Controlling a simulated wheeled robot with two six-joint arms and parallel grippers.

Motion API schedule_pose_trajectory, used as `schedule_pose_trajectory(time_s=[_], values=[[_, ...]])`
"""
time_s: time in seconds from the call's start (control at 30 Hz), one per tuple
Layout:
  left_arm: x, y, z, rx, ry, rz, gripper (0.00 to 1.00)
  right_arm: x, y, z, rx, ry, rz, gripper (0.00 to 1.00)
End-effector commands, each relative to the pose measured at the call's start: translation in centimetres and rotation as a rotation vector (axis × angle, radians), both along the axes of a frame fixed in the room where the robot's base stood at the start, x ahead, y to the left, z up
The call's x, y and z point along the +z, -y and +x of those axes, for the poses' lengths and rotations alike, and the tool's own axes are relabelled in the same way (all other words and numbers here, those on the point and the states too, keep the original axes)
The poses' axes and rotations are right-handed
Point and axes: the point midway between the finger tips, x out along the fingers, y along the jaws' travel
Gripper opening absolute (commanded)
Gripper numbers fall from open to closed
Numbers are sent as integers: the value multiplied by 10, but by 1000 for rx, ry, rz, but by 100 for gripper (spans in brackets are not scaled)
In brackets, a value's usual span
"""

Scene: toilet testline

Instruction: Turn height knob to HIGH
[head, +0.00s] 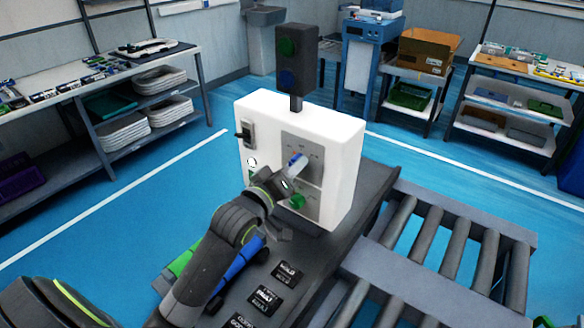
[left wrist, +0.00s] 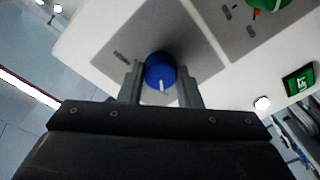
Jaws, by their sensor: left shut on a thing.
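A white test box (head: 262,110) stands on the dark bench, with a grey panel on its front. A blue knob (head: 295,159) sits on the upper part of that panel and a green knob (head: 297,201) below it. My left gripper (head: 291,167) is shut on the blue knob, which also shows in the left wrist view (left wrist: 160,71) between the two fingers. A white pointer line on the knob points down toward the gripper in that view. The labels around it are too small to read. My right gripper is not in view.
A dark post with a green and a blue lamp (head: 292,62) rises from the box. A black switch (head: 245,133) is on its front left. Black labelled tiles (head: 266,297) lie on the bench front. A roller conveyor (head: 450,247) is at right.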

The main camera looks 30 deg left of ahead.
Motion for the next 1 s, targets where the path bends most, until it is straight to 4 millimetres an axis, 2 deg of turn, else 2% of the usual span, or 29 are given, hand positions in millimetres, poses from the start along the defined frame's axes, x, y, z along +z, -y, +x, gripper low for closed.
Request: schedule_pose_trajectory(time_s=[0.27,0.63,1.0], values=[[0,0,0,0,18,148,8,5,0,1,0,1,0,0],[-1,0,0,0,65,485,8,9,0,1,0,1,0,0],[-2,-1,0,0,116,834,8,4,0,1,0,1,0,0]])
